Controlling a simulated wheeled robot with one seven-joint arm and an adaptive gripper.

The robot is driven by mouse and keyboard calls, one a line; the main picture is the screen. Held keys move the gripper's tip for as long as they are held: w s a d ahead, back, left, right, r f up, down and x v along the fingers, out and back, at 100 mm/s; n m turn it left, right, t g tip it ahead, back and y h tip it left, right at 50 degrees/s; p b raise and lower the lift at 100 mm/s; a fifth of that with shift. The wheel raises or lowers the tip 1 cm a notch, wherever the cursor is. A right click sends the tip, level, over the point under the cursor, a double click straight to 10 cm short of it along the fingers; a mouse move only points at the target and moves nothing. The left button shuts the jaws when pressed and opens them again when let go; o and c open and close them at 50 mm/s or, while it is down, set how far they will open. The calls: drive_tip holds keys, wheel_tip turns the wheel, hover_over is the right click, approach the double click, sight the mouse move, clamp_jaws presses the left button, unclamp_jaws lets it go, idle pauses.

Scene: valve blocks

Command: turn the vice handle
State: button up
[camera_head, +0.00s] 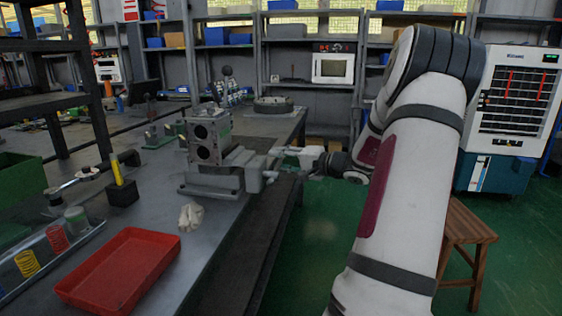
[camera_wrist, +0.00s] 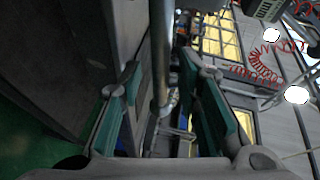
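The grey vice (camera_head: 213,184) sits at the right edge of the dark workbench, with a metal valve block (camera_head: 208,138) in its jaws. In the wrist view, a shiny metal bar (camera_wrist: 160,55), apparently the vice handle, runs between my gripper's fingers. My gripper (camera_wrist: 160,85) is open, with one teal-padded finger on each side of the bar. A gap shows on both sides, and I see no clear contact. In the head view, my gripper (camera_head: 304,158) is small beside the vice's right end, and the handle there is hard to tell from the fingers.
A red tray (camera_head: 119,270), a yellow-handled tool in a black block (camera_head: 122,186) and a crumpled pale cloth (camera_head: 191,217) lie on the workbench (camera_head: 225,215). A wooden stool (camera_head: 468,240) stands on the right. Green floor is open beside the bench.

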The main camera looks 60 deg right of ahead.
clamp_jaws()
drive_tip(key=shift+f+m+g+y+p, duration=0.3)
drive_tip(key=shift+f+m+g+p, duration=0.1)
drive_tip(key=shift+f+m+p, duration=0.5)
drive_tip(key=s+a+f+m+g+y+p, duration=0.3)
drive_tip(key=a+f+m+y+p, duration=0.3)
drive_tip(key=m+p, duration=0.5)
drive_tip(key=shift+s+a+f+g+y+p, duration=0.25)
drive_tip(key=shift+a+f+g+y+p, duration=0.25)
drive_tip(key=shift+a+f+p, duration=0.7)
